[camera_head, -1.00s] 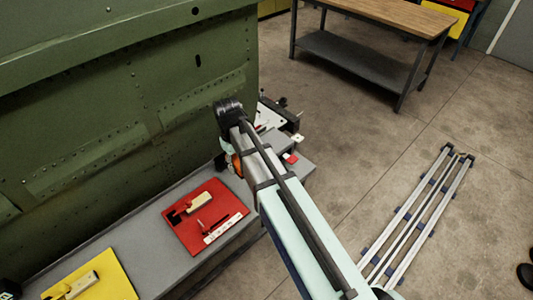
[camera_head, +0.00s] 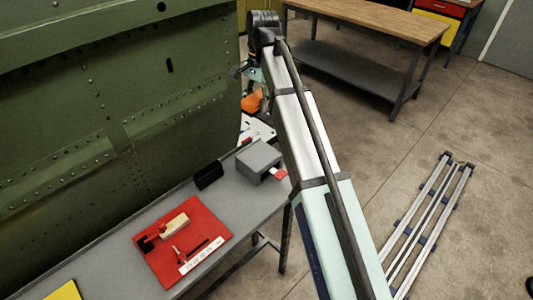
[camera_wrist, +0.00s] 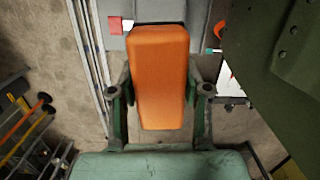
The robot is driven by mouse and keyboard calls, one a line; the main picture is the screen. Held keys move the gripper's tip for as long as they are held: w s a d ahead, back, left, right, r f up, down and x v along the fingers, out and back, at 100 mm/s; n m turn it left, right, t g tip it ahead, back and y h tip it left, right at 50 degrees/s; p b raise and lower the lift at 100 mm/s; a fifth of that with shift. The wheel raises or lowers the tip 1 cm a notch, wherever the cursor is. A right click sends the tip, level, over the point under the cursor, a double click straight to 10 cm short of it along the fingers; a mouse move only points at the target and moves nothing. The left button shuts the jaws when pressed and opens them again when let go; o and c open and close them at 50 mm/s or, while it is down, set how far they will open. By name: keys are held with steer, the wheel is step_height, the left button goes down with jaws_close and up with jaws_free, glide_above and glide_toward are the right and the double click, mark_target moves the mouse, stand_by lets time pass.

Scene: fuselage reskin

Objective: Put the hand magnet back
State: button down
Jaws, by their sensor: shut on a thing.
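The orange block, which I take to be the hand magnet (camera_wrist: 160,70), is between the two dark green fingers of my gripper (camera_wrist: 160,92) in the wrist view. My gripper is shut on it. In the head view the orange block (camera_head: 252,103) shows in my gripper (camera_head: 250,88), close to the green fuselage panel and above the far end of the grey bench. It is held clear of the bench top. Its underside is hidden.
The grey bench (camera_head: 225,195) carries a red mat (camera_head: 207,240) with tools, a black block (camera_head: 208,175) and a grey box (camera_head: 258,160) with a red tab. The green fuselage panel (camera_head: 120,100) stands along the left. A wooden-topped table (camera_head: 370,22) stands behind.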

mark_target(258, 155)
steer(key=shift+s, duration=0.15)
steer(key=shift+a+f+m, duration=0.1)
steer(key=shift+f+m, duration=0.2)
steer(key=shift+m, duration=0.1)
step_height(258, 155, down, 19)
steer(key=shift+f+p, duration=0.15)
steer(key=shift+p, duration=1.1)
steer(key=shift+f, duration=0.15)
steer(key=c, duration=0.5)
jaws_free()
steer(key=shift+c, duration=0.2)
step_height(258, 155, up, 12)
steer(key=w+d+b, duration=0.1)
steer(key=b, duration=0.2)
